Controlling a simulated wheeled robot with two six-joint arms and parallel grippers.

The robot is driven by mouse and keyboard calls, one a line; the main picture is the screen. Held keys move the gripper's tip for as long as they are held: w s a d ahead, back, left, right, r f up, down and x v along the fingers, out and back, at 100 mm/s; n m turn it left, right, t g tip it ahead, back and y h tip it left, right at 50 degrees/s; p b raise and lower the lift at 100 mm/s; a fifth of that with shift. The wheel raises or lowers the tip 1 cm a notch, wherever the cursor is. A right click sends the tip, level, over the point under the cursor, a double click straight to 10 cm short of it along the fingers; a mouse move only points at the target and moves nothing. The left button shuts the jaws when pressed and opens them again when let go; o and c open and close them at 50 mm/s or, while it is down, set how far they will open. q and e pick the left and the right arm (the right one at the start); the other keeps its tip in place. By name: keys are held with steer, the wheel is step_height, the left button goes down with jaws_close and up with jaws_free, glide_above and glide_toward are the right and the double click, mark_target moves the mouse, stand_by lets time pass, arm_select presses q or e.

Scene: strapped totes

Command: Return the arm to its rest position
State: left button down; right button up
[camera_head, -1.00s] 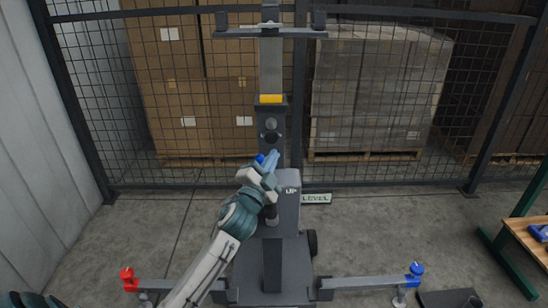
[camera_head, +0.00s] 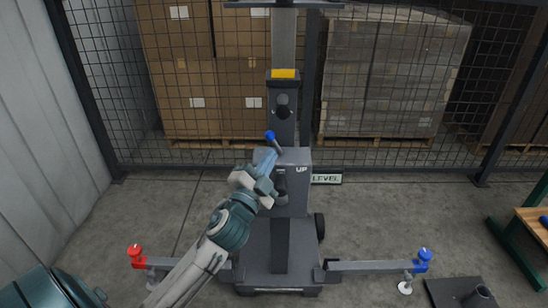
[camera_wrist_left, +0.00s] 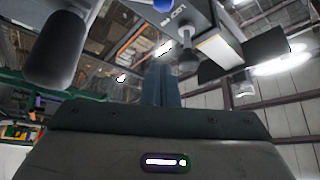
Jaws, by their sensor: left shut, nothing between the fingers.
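My left gripper (camera_head: 266,160) reaches up from the lower left in the head view, in front of the grey lift's column. Its bluish fingers are shut with nothing between them. The fingertips lie just below a blue knob (camera_head: 270,135) on a short lever in the picture; whether they touch it I cannot tell. The grey box (camera_head: 299,158) marked UP is just right of the fingers. In the left wrist view the closed fingers (camera_wrist_left: 162,86) point upward, with a labelled grey box above them. My right gripper is not in view.
The lift's base (camera_head: 256,272) has side legs, with a red knob (camera_head: 134,251) left and a blue knob (camera_head: 424,254) right. A LEVEL sign (camera_head: 327,179) stands behind. A mesh fence (camera_head: 390,160) closes off stacked cartons. A wooden bench (camera_head: 533,221) is at right.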

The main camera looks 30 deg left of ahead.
arm_select(q)
steer(key=shift+f, duration=0.1)
